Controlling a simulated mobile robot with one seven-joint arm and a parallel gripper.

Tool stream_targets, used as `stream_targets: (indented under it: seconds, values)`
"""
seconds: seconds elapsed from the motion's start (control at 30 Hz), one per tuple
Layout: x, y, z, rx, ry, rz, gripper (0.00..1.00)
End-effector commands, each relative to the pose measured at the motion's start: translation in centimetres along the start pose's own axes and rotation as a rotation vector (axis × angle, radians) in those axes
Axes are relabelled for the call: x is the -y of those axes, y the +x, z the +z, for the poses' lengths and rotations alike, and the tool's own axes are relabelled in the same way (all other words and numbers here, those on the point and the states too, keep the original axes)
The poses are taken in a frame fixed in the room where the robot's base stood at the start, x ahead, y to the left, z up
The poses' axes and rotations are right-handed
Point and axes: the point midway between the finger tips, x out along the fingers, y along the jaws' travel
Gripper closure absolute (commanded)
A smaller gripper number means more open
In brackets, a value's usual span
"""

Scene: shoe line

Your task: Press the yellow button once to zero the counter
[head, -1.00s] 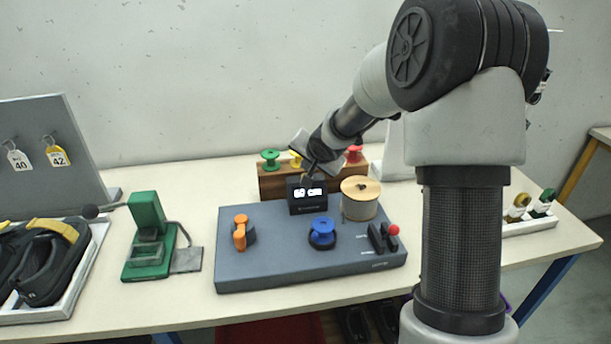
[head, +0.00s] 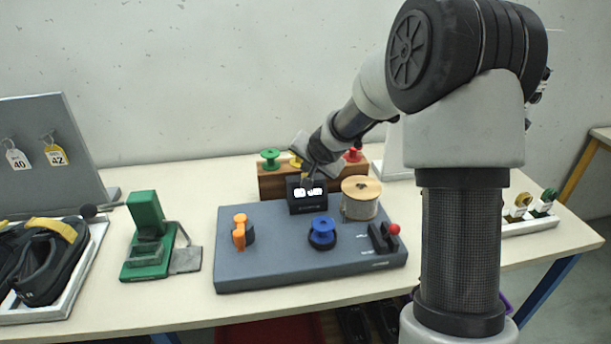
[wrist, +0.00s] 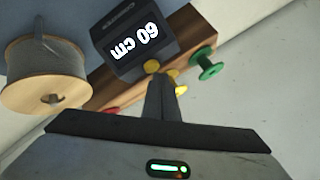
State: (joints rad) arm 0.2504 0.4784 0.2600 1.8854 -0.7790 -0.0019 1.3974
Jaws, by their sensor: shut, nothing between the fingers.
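The counter is a small black box (wrist: 142,45) with a lit display; in the wrist view it reads "60 cm", upside down. In the head view the counter (head: 297,207) stands at the back of a grey panel. A round yellow button (wrist: 152,66) shows at the counter's top edge in the wrist view. My gripper (wrist: 160,84) is shut and empty, its fingertips right by the button. I cannot tell whether they touch it. In the head view my gripper (head: 309,178) is just above the counter, and the button cannot be made out there.
A wooden rack (head: 270,185) with green, yellow and red spools stands close behind the counter. A cord spool (head: 360,206) is just right of it. The grey panel (head: 280,266) also carries an orange knob (head: 240,235), a blue knob (head: 321,234) and a red-tipped lever (head: 393,230).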

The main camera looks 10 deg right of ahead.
Motion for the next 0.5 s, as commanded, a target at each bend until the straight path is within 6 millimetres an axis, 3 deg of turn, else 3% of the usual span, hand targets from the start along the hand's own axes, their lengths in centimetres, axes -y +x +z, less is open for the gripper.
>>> stream_targets:
  seconds: [0.5]
  values:
    - [-0.28,0.38,0.28,0.000,0.000,0.000,1.00]
